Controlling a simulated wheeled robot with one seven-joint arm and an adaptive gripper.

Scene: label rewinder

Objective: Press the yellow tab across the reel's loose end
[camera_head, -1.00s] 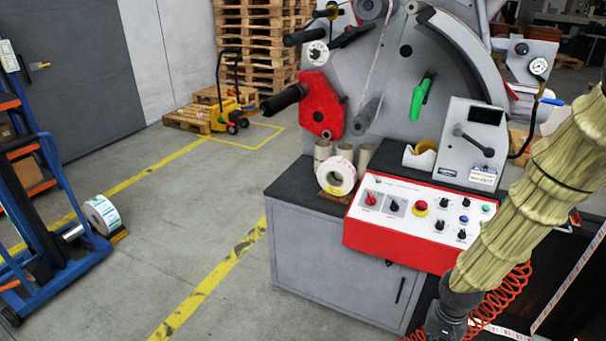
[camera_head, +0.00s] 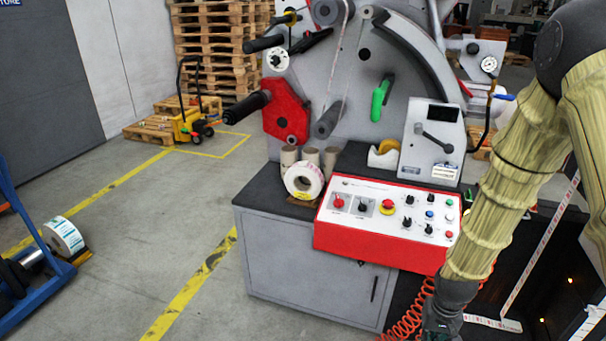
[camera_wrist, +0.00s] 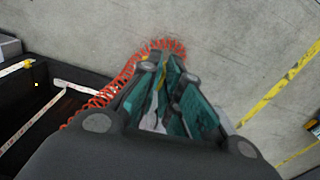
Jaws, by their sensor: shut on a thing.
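A white reel of labels (camera_head: 303,180) with a round open core stands on the left end of the machine's dark worktop, in a small brown cradle. Its loose end is too small to make out. My gripper (camera_wrist: 166,66) shows in the wrist view with its teal fingers close together, pointing over the grey floor. A thin yellow strip, the yellow tab (camera_wrist: 163,75), shows between the fingers near their tips. In the head view my arm hangs at the right and my fingers are below the frame edge. The gripper is well right of and below the reel.
A red-edged control panel (camera_head: 386,223) lies right of the reel. Cardboard cores (camera_head: 310,156) stand behind it, and a tape dispenser (camera_head: 383,155) further right. A red coiled hose (camera_wrist: 115,88) runs beside my gripper.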

